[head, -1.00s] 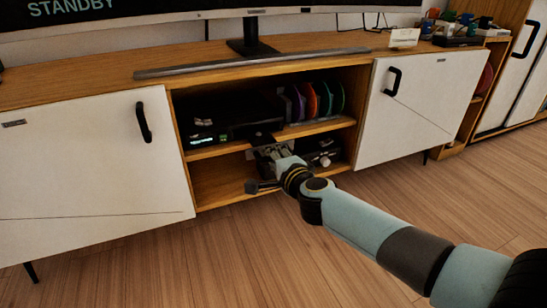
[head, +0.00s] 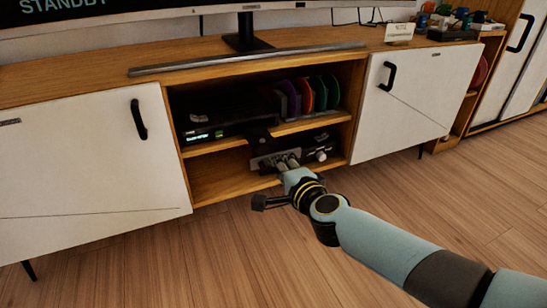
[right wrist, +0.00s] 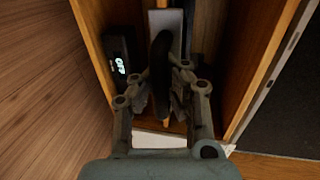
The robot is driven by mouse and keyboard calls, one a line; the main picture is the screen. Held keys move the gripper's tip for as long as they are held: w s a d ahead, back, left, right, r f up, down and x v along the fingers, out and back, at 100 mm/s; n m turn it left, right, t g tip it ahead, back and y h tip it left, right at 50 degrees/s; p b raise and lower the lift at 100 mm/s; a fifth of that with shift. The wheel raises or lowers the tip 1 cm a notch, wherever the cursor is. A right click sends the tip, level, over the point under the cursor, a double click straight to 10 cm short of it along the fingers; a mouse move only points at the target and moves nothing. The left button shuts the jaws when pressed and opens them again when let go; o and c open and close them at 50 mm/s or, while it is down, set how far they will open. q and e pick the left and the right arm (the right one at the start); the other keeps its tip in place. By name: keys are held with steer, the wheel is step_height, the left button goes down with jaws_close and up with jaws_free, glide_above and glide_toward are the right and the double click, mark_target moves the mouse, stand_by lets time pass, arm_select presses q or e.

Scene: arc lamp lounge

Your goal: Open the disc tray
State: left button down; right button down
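A black player (head: 215,125) stands on the upper shelf of the open middle bay, with a small lit display at its left front. A second dark device (head: 318,147) with a round knob sits on the lower shelf. My right gripper (head: 275,160) is at the bay's front, below the upper shelf's edge. In the right wrist view, a dark elongated shape (right wrist: 160,60) shows between my right gripper's fingers (right wrist: 162,90); I cannot tell whether they touch it. A device with a lit display (right wrist: 119,65) is left of them. I cannot make out a disc tray. My left gripper is out of view.
White doors with black handles flank the bay, one at left (head: 85,165) and one at right (head: 415,100). Several coloured discs or cases (head: 310,96) stand on the upper shelf. A soundbar (head: 240,60) lies on the console top. The wooden floor (head: 130,265) in front is clear.

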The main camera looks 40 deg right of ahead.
steer(key=c, duration=2)
jaws_free()
steer(key=o, duration=0.7)
steer(key=v, duration=1.2)
